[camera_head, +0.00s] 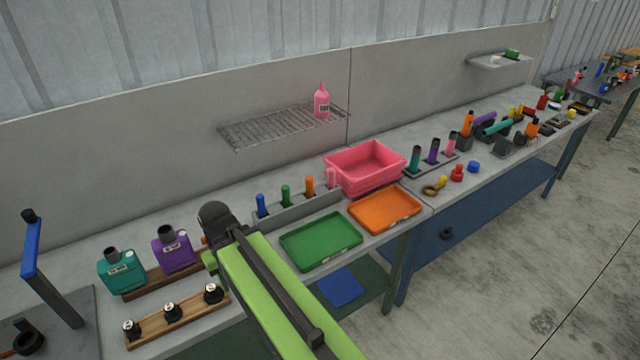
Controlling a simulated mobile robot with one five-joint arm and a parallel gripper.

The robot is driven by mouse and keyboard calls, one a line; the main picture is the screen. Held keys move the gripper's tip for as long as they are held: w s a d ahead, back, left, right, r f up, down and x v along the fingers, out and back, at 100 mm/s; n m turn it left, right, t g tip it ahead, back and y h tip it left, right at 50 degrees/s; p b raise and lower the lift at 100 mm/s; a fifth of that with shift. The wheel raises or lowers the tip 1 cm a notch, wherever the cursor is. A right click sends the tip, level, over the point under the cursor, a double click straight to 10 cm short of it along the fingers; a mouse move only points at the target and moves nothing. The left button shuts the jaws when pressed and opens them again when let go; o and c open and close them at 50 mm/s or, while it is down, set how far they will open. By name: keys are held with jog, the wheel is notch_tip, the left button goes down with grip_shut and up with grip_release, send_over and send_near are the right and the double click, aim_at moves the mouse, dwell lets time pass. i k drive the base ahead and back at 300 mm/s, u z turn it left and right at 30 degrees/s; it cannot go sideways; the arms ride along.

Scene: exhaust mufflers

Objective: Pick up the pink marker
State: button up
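The pink marker (331,178) stands upright at the right end of a grey rack (296,208). Blue (261,205), green (286,195) and orange (309,187) markers stand to its left in the same rack. The pink bin (366,167) is close behind and to the right of the pink marker. My green and black arm reaches up from the bottom to a dark joint left of the rack. My gripper's fingers do not show; whatever lies beyond that joint is hidden.
A green tray (321,241) and an orange tray (385,209) lie in front of the rack. A second rack (432,165) holds teal, purple and pink dark-topped items. Teal (122,272) and purple (174,249) bottles stand at left. A wire shelf (260,128) holds a pink bottle (322,103).

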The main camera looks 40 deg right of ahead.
aim_at(331, 171)
jog(key=z, duration=5.9)
jog(key=i, duration=0.1)
jog(key=z, duration=3.05)
jog(key=k, duration=2.35)
jog(key=z, duration=1.35)
jog(key=i, duration=1)
